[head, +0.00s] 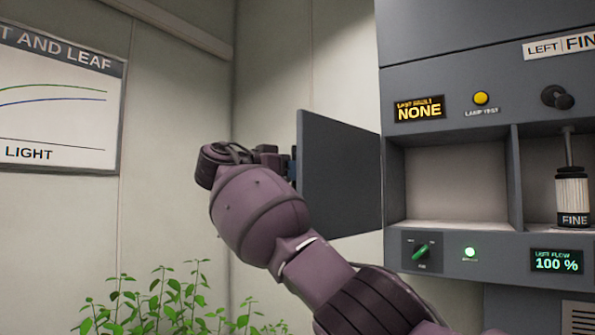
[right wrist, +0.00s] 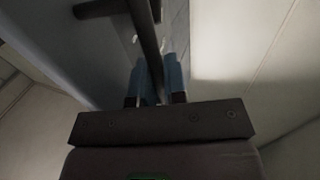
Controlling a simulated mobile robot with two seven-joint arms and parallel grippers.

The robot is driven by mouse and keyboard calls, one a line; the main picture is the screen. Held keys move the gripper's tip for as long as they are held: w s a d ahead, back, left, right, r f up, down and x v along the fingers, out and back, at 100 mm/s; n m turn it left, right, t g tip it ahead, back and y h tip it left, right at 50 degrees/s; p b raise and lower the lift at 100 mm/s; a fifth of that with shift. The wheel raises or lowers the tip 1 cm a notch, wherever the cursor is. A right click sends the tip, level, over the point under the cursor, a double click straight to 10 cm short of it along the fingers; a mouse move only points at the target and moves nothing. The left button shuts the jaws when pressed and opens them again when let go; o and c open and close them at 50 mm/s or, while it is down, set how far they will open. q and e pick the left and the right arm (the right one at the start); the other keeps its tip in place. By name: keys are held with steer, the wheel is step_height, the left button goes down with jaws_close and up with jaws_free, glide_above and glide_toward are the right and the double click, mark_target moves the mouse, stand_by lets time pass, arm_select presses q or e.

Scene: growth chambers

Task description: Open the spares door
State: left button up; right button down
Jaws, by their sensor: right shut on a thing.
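The spares door (head: 342,175), a flat grey panel, stands swung wide open to the left of the cabinet, hinged at the left edge of an empty compartment (head: 455,180). My right gripper (head: 291,166) is at the door's far left edge, partly hidden behind my own wrist and the door. In the right wrist view, its blue fingers (right wrist: 158,75) are shut on a dark bar handle (right wrist: 146,30) on the door face (right wrist: 60,45). My left gripper is not in view.
A compartment to the right holds a canister marked FINE (head: 572,195). Below are a green rotary switch (head: 421,251) and a lit green lamp (head: 470,253). Leafy plants (head: 180,305) grow at the lower left. A chart (head: 60,95) hangs on the left wall.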

steer(key=shift+w+a, duration=0.2)
steer(key=shift+w, duration=0.1)
steer(key=shift+w+g, duration=0.1)
steer(key=shift+g, duration=0.2)
steer(key=c, duration=1.2)
jaws_free()
steer(key=shift+d, duration=0.1)
